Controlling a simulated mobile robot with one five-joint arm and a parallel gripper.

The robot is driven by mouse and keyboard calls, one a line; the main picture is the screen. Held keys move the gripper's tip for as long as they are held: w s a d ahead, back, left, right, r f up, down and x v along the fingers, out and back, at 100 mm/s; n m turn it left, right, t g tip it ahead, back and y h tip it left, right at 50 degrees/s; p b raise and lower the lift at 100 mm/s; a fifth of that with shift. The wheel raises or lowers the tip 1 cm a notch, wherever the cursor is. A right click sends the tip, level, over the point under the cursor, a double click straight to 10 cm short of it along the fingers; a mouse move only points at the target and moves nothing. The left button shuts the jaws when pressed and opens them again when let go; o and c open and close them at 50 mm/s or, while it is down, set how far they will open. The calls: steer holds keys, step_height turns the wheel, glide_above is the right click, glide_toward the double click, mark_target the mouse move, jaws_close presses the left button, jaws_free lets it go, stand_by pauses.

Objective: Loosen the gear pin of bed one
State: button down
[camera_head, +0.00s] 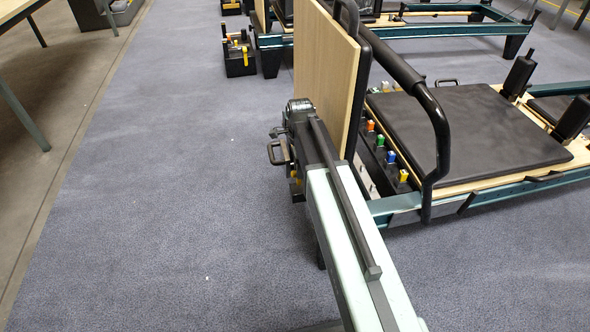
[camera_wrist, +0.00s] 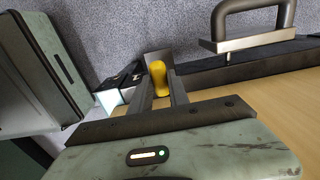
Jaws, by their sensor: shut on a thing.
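The gear pin (camera_wrist: 158,74) has a rounded yellow handle and sits at the foot end of the nearest reformer bed (camera_head: 452,128). My gripper (camera_wrist: 160,82) is shut on the yellow handle, one finger on each side of it. In the head view my arm reaches over to the bed's end, and only a little yellow shows under my wrist there. The pin's shaft and hole are hidden in both views.
An upright wooden board (camera_head: 326,72) stands beside my wrist, with a black bar (camera_head: 405,75) behind it. Coloured spring ends (camera_head: 390,157) lie beyond. A second bed (camera_head: 440,29) and a black box (camera_head: 239,56) stand farther back. Carpet (camera_head: 150,200) is clear at left.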

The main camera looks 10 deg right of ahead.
steer(key=c, duration=1.2)
jaws_free()
steer(key=shift+c, duration=0.2)
step_height(320, 180, up, 8)
steer(key=p, duration=0.8)
steer(key=shift+r, duration=0.1)
steer(key=shift+s, duration=0.2)
steer(key=s+n, duration=1.4)
steer(key=n, duration=0.3)
step_height(320, 180, up, 32)
steer(key=a+n+p, duration=0.1)
steer(key=p, duration=3.1)
steer(key=shift+w, duration=0.2)
